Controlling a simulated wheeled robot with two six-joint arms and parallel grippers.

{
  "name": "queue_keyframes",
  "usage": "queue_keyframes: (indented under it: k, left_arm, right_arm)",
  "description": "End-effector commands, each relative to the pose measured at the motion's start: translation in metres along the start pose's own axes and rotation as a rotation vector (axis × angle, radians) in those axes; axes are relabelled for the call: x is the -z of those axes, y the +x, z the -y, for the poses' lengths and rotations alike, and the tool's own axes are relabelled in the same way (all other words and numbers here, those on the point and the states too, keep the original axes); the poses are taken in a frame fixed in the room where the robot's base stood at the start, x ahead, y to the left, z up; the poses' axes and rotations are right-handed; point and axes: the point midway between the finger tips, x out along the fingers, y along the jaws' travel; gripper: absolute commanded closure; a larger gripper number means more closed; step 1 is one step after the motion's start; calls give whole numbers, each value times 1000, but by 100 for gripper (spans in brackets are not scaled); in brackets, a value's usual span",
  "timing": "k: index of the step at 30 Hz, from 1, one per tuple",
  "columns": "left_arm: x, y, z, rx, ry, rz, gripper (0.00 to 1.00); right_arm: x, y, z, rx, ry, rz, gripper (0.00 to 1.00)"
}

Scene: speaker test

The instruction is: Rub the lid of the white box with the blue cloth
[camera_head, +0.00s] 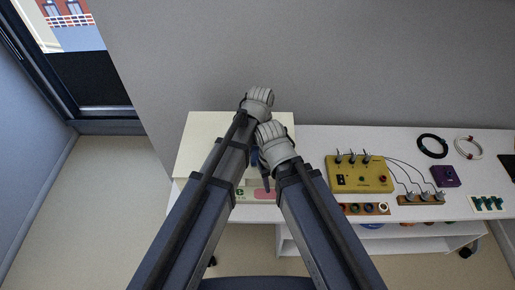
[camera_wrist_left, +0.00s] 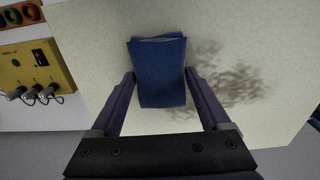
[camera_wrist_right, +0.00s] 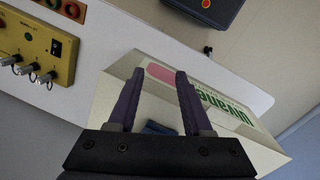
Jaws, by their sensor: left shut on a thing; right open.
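The white box (camera_head: 195,140) stands at the left end of the table, partly hidden behind my arms. Its pale lid fills much of the left wrist view (camera_wrist_left: 100,65) and carries a brown smudge (camera_wrist_left: 235,88). My left gripper (camera_wrist_left: 159,73) is shut on the folded blue cloth (camera_wrist_left: 160,92), which is over the lid beside the smudge. Whether the cloth touches the lid is unclear. My right gripper (camera_wrist_right: 160,73) is open near the box's printed side, with a bit of the blue cloth showing beyond it (camera_wrist_right: 160,128).
A yellow control box (camera_head: 358,174) with knobs and wires stands right of the white box. Farther right are a purple box (camera_head: 445,176), a black cable coil (camera_head: 432,146) and a white coil (camera_head: 468,146). A grey wall rises behind the table.

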Motion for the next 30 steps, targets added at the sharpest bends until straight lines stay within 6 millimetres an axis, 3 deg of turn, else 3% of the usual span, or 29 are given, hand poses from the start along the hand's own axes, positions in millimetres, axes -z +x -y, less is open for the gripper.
queue_keyframes:
  k: [9, 17, 25, 30]
  left_arm:
    - [0, 2, -30, -2, 9, 0, 65]
    - [6, 2, -33, -4, 9, -1, 65]
    - [28, 0, -35, -2, 9, -2, 65]
    - [31, 0, -35, -1, 9, -1, 65]
  right_arm:
    - [4, 1, 3, 0, -8, -1, 50]
    - [8, 1, 3, 0, -8, -1, 50]
    - [8, -1, 3, 0, -8, -1, 50]
    - [6, -1, 3, 0, -8, -1, 50]
